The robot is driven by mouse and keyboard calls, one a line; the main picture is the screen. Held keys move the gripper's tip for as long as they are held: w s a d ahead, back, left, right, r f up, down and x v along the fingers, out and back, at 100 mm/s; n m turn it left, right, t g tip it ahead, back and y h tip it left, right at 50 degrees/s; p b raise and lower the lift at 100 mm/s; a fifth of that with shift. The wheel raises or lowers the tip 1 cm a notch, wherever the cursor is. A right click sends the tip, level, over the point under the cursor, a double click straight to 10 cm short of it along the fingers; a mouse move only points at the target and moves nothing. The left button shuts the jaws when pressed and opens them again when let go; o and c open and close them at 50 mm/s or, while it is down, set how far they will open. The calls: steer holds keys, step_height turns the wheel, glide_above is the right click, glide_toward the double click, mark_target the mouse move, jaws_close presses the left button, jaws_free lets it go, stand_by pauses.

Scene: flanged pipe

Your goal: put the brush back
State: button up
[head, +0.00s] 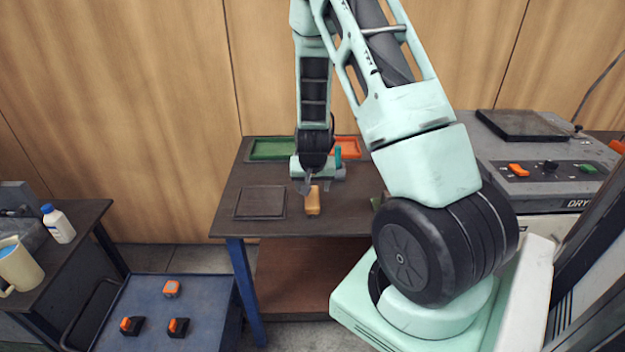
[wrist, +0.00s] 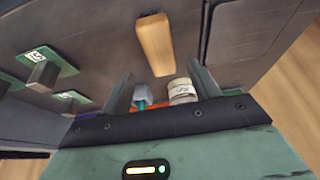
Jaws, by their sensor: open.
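A tan wooden block (head: 313,203), which may be the brush, lies on the brown table near its front edge. Its bristles cannot be made out. In the wrist view the same wooden piece (wrist: 155,43) lies just beyond my fingertips, roughly in line with the gap between them. My gripper (head: 307,184) is low over the table, just behind the wooden piece. It also shows in the wrist view (wrist: 162,82), open, with nothing held between its fingers. My wrist hides part of the table behind it.
A dark square plate (head: 259,203) lies left of the wooden piece. A green tray (head: 271,149) and an orange tray (head: 347,147) stand at the back. A white roll-like item (wrist: 182,91) and a teal-and-grey item (wrist: 142,93) show between my fingers. Green-based fixtures (wrist: 46,70) stand nearby.

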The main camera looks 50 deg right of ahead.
steer(key=s+a+r+n+y, duration=0.1)
steer(key=a+r+n+y, duration=0.4)
steer(key=a, duration=1)
steer(key=s+a+r+n, duration=0.1)
steer(key=a+r+n, duration=0.2)
steer(key=a+r, duration=0.8)
steer(key=s+a+r+n+g, duration=0.2)
steer(key=s+a+n, duration=0.7)
steer(key=s+a, duration=0.7)
steer(key=s+g, duration=0.1)
steer(key=s, duration=0.2)
steer(key=shift+r+n+h, duration=0.3)
steer(key=shift+h, duration=0.1)
steer(key=shift+f, duration=0.15)
